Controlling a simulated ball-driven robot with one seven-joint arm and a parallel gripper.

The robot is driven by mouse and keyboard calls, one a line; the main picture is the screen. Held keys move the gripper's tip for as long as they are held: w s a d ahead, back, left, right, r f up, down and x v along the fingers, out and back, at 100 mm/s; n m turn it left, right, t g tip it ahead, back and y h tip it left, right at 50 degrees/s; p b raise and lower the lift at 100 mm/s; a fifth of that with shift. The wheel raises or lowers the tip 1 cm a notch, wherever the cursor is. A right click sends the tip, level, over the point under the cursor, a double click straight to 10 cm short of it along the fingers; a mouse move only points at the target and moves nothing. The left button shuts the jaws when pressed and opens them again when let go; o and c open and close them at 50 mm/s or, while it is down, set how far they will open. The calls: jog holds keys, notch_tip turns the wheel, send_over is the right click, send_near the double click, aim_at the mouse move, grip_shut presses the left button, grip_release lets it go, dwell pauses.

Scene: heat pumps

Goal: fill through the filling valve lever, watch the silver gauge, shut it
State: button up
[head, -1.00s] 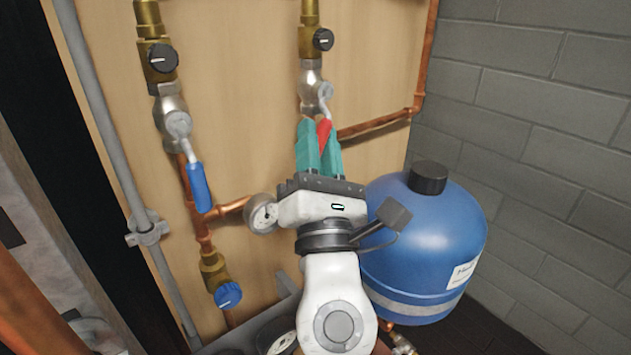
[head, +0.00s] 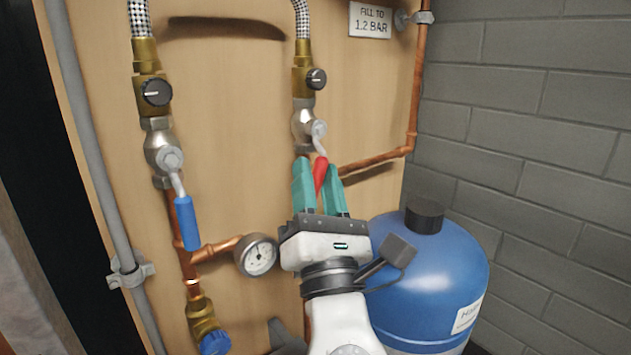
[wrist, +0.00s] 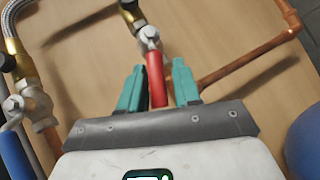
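A red lever (head: 320,172) hangs down from the right valve (head: 309,124). My gripper (head: 319,168) is just below that valve, its two green fingers apart on either side of the red handle. In the wrist view the red handle (wrist: 156,78) is between the fingers, with a narrow gap on the right side; contact on the left is unclear. A blue lever (head: 187,222) hangs from the left valve (head: 162,153), slightly tilted. The silver round gauge (head: 257,255) is left of my gripper, on a copper branch. Its needle is too small to read surely.
A sign (head: 370,20) at the upper right reads "FILL TO 1.2 BAR". A blue tank (head: 432,275) stands close to the right of my gripper. A copper pipe (head: 375,158) runs right from behind my fingers. A blue-capped brass valve (head: 208,328) is at lower left.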

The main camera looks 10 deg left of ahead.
jog(key=shift+o, duration=0.6)
jog(key=b+v, duration=0.3)
jog(key=v, duration=0.8)
jog(key=shift+w, duration=0.1)
